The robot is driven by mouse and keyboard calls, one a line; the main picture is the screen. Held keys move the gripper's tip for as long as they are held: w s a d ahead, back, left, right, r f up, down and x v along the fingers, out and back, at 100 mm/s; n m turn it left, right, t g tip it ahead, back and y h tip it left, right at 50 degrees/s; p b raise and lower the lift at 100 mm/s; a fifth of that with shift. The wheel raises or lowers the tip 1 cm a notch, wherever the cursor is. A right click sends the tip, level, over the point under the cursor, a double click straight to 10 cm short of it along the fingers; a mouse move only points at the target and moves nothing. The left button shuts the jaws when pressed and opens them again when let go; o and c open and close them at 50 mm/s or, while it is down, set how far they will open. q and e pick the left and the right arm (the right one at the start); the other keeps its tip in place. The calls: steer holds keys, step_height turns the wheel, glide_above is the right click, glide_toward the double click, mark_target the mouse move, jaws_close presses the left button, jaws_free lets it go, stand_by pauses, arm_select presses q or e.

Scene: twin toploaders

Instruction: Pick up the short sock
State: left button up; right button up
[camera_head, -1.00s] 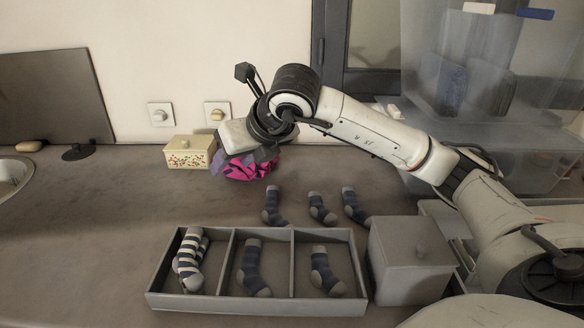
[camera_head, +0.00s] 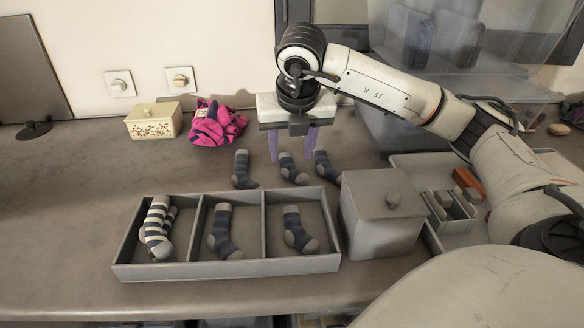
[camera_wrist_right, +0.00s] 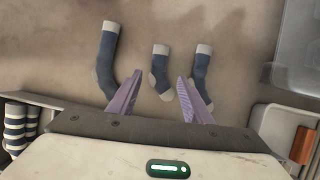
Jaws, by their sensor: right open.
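Three blue-grey socks with light cuffs and toes lie on the counter behind the divided tray: a left sock (camera_head: 242,169), a middle sock (camera_head: 291,170) and a right sock (camera_head: 326,168). In the right wrist view the left sock (camera_wrist_right: 107,60) looks longest, and the middle sock (camera_wrist_right: 160,68) looks shortest, beside the right sock (camera_wrist_right: 200,68). My right gripper (camera_head: 292,152) is open and empty, pointing down above the middle sock. In the right wrist view its fingertips (camera_wrist_right: 160,76) lie either side of that sock, without visible contact. My left gripper is out of view.
The grey divided tray (camera_head: 225,269) holds striped socks (camera_head: 156,230) and two blue-grey socks in its compartments. A lidded grey box (camera_head: 378,225) stands right of it. A floral box (camera_head: 153,121) and pink cloth (camera_head: 216,125) sit at the back left.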

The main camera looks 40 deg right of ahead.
mark_target(288, 166)
steer(key=x, duration=0.4)
steer(key=shift+w+a+f, duration=0.1)
steer(key=shift+f, duration=0.3)
steer(key=c, duration=1.1)
